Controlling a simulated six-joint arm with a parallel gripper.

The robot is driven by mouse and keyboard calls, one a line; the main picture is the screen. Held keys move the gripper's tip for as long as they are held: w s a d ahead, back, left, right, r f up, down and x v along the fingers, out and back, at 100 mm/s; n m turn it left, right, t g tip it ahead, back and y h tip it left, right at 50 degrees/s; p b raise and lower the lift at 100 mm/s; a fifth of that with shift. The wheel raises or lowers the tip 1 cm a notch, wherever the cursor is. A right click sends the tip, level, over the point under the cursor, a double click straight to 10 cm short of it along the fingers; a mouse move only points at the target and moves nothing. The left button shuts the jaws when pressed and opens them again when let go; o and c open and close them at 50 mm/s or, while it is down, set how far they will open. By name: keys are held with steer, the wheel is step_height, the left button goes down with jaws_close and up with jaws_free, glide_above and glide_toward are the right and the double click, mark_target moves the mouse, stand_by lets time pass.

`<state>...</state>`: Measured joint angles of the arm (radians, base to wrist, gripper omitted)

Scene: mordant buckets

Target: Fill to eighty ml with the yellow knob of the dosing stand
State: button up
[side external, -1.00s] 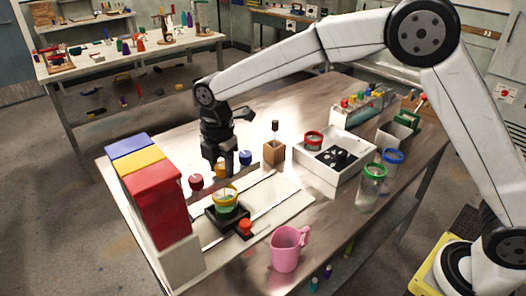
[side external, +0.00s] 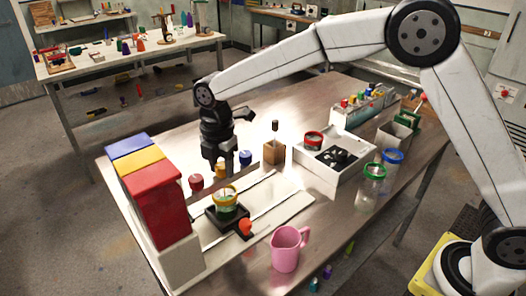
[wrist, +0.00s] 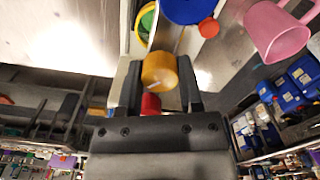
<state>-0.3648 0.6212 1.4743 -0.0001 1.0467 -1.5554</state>
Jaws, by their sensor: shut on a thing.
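The dosing stand has stacked red, yellow and blue blocks (side external: 150,185) at the left and a pale base (side external: 275,195). Its red knob (side external: 196,181), yellow knob (side external: 220,171) and blue knob (side external: 245,158) stand in a row. My gripper (side external: 222,170) points down and is shut on the yellow knob, which shows between the fingers in the wrist view (wrist: 160,71). A yellow-rimmed jar (side external: 225,197) with a green band sits on a black platform (side external: 213,214). Its fill level is too small to read. An orange-red piece (side external: 245,228) is beside the platform.
A pink jug (side external: 286,250) stands at the front edge. A white tray (side external: 345,178) holds a red-rimmed jar (side external: 313,139) and black parts. Green-rimmed (side external: 374,184) and blue-rimmed (side external: 393,160) jars stand at the right. A wooden block (side external: 274,152) stands behind the base.

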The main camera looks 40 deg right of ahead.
steer(key=shift+r+m, duration=0.1)
steer(key=shift+m, duration=0.2)
steer(key=m, duration=0.5)
steer(key=shift+m, duration=2.6)
steer(key=o, duration=1)
steer(key=shift+r, duration=0.1)
steer(key=shift+r, duration=2.85)
steer(key=shift+d+f, duration=0.1)
